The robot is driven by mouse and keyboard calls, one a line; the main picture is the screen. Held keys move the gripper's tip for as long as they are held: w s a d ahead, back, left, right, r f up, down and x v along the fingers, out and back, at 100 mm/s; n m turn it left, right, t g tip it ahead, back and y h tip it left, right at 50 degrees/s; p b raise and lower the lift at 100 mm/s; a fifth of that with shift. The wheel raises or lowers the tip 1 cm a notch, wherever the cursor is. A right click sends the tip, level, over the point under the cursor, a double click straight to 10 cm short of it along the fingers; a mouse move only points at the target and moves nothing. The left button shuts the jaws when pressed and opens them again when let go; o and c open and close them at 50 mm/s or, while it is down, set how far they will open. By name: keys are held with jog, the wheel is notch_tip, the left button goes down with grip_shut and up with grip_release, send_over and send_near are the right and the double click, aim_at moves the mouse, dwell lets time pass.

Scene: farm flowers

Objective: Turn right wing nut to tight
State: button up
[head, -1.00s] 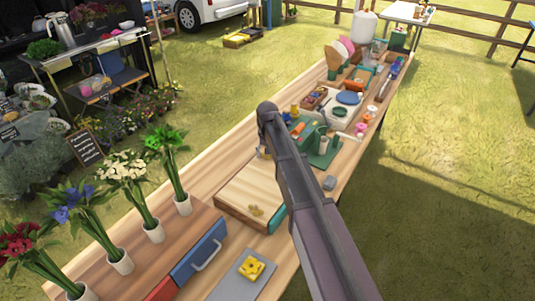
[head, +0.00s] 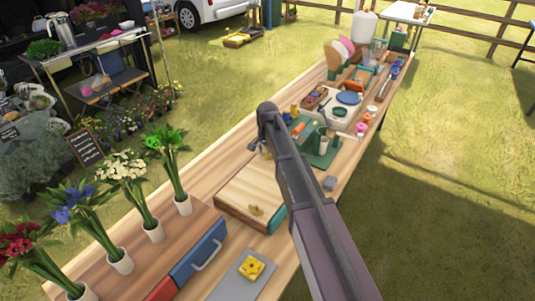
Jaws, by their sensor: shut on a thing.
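A flower press with a pale wooden top board (head: 258,182) lies on the long wooden table. One brass wing nut (head: 256,210) sits at the near edge of its top and is free of my gripper. My gripper (head: 258,148) is over the far edge of the press, partly hidden by my own arm. It is shut on a second wing nut there, of which only a small brassy bit shows beside the fingers. How far that nut is screwed down cannot be seen.
A green stand (head: 321,149) and a small grey block (head: 329,183) are right of my arm. A grey plate (head: 228,283) with a yellow flower piece (head: 251,267) lies in front. Flower vases (head: 152,231) stand front left. Bare table (head: 215,164) runs left of the press.

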aim_at(267, 153)
dwell(0.3)
jog(key=o, duration=1)
jog(key=shift+n, duration=0.4)
jog(key=n, duration=1)
notch_tip(267, 153, up, 14)
jog(key=p, duration=1.4)
jog(key=s+d+f+b, duration=0.1)
jog(key=s+d, duration=0.6)
jog(key=s, duration=0.3)
jog(key=s+d+f+m+h, duration=0.1)
jog(key=s+d, duration=0.6)
jog(key=s, duration=0.4)
jog(key=shift+s+d+b, duration=0.15)
jog(key=shift+d+b, duration=0.1)
jog(key=shift+b, duration=0.15)
